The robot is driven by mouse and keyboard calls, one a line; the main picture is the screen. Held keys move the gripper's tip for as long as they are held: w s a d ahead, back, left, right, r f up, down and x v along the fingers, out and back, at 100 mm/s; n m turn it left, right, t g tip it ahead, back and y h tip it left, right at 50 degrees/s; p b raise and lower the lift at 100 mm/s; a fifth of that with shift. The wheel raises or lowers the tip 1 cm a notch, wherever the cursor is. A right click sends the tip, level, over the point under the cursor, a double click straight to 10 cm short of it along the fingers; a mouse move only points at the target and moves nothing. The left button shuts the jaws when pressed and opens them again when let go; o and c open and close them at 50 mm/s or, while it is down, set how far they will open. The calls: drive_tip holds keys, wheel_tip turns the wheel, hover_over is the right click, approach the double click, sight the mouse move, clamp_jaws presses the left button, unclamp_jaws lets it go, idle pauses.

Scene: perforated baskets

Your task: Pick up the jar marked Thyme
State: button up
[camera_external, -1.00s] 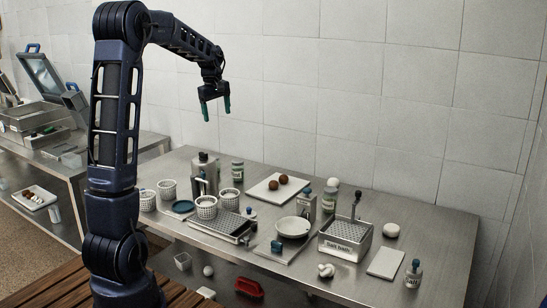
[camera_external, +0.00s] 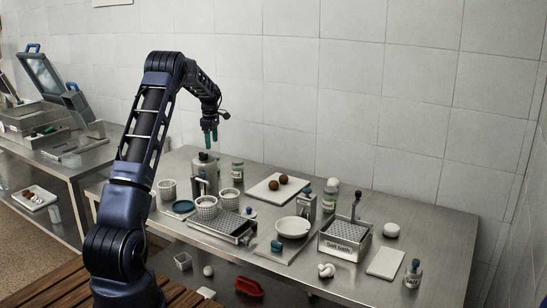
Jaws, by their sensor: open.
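Two similar jars with pale labels and greenish lids stand on the steel table. One jar (camera_external: 237,172) is at the back left, beside a grey bottle. The other jar (camera_external: 330,203) stands near the middle, behind the salt bath box. The label writing is too small to read, so I cannot tell which is marked Thyme. My gripper (camera_external: 211,138) is open and empty, with green fingertips pointing down. It hangs in the air above the back left of the table, up and left of the back-left jar in the picture.
The grey bottle (camera_external: 203,165) stands below my gripper. Perforated baskets (camera_external: 206,208), a white board (camera_external: 264,190) with brown balls, a white dish (camera_external: 293,228) and the salt bath box (camera_external: 345,246) crowd the table (camera_external: 440,222). A small bottle (camera_external: 413,274) stands at the right front.

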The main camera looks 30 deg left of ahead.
wheel_tip(320, 180, down, 6)
drive_tip(key=shift+w+r, duration=0.1)
drive_tip(key=shift+r, duration=0.15)
drive_tip(key=shift+d+f, duration=0.1)
drive_tip(key=shift+f, duration=2.7)
drive_tip(key=c, duration=1.2)
